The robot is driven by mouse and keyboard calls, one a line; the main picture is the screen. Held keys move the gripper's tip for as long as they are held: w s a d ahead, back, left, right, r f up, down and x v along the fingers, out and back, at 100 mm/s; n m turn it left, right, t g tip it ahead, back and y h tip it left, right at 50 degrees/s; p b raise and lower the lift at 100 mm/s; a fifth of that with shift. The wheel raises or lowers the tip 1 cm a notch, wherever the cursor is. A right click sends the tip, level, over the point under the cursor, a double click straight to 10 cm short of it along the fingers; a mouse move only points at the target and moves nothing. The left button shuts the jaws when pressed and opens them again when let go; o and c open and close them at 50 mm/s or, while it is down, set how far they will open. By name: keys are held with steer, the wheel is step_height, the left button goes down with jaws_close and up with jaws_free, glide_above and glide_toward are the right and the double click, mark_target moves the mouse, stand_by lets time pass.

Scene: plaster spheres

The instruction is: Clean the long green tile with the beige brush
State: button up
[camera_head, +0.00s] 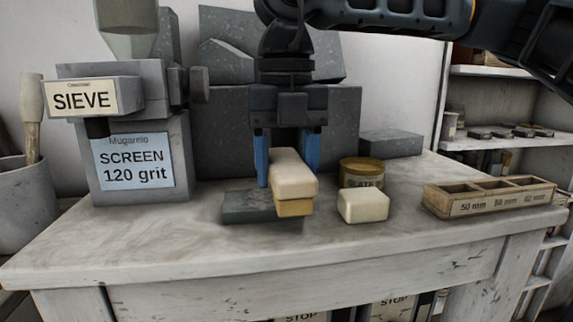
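The beige brush (294,184) has a pale block body with a yellowish strip (294,207) along its underside. My gripper (287,170) points down with its two blue fingers on either side of the brush, and looks shut on it. The brush is level, its near end toward the camera. The long green tile (248,207) is dark grey-green and lies flat on the table under and left of the brush. The brush hides part of the tile's right side. I cannot tell whether the brush touches the tile.
A wooden tray with compartments (490,196) is farther right. A grey sieve machine (143,150) stands at left. The front strip of the table (200,248) is clear.

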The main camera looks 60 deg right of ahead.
steer(key=shift+f+b, duration=0.45)
steer(key=shift+b, duration=0.05)
steer(key=shift+s+a+b, duration=0.75)
steer(key=shift+c, duration=0.4)
steer(key=shift+w+d+r+b, duration=0.15)
steer(key=shift+w+d, duration=0.65)
steer(key=shift+w+d+r+b, duration=0.1)
steer(key=shift+w+d+b, duration=0.05)
steer(key=shift+w+d, duration=0.6)
steer(key=shift+a, duration=0.15)
